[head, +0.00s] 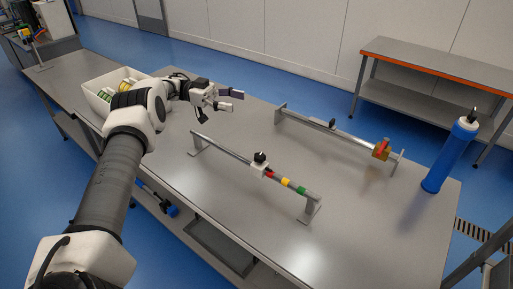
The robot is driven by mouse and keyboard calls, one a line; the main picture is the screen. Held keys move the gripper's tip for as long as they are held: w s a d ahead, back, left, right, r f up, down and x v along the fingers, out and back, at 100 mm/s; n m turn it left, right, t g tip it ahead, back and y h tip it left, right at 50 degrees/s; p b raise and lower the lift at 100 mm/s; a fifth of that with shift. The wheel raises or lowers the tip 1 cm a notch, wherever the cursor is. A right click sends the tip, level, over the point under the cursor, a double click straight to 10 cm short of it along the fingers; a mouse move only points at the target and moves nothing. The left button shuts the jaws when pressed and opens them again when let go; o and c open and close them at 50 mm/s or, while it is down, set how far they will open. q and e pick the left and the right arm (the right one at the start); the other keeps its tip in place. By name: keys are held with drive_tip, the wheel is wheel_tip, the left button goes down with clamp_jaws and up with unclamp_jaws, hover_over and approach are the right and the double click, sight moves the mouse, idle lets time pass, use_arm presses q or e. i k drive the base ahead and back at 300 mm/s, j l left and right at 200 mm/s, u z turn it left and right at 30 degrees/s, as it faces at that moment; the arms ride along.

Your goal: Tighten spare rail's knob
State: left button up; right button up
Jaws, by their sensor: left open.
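Two rails stand on the steel table. The near rail (222,149) carries a white slider (259,169) topped by a black knob (260,157), with red, yellow and green bands to the right of it. The far rail (350,136) has a low dark piece (321,124) near its middle and a yellow and red block (381,149) by its right end. I cannot tell from looks which one is the spare. My left gripper (232,100) is open and empty, above the table and left of the far rail, apart from both. My right gripper is out of view.
A white bin (97,101) with several items stands behind my left arm. A blue cylinder (448,157) with a white cap stands at the table's right end. The table is clear between the rails. A bench with an orange edge (440,67) stands beyond.

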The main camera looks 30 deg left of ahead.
sight(259, 157)
drive_tip(key=k, duration=0.9)
